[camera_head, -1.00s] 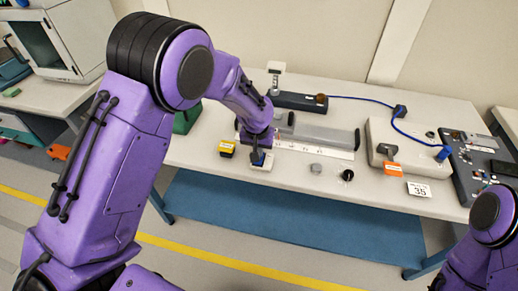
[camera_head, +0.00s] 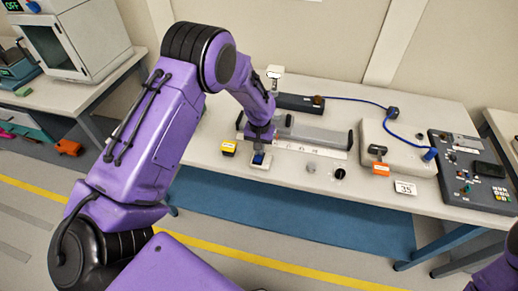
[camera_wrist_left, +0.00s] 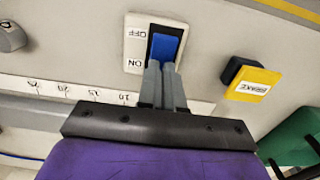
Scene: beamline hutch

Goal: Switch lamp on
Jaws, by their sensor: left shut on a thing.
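The switch is a blue rocker (camera_wrist_left: 165,43) in a white plate (camera_wrist_left: 136,48) marked OFF at one end and ON at the other. In the head view the blue rocker (camera_head: 259,158) is near the table's front edge. My left gripper (camera_wrist_left: 161,68) points down at it, fingers close together, tips at the ON end. The fingertips hide that end of the rocker, and its tilt is hard to tell. In the head view my left gripper (camera_head: 260,148) is right over the switch. My right gripper is out of view. I cannot tell which thing is the lamp.
A grey rail with a white scale (camera_head: 312,150) lies to the right. Two small knobs (camera_head: 311,167), a beige box (camera_head: 397,150) and a dark control panel (camera_head: 472,165) stand farther right.

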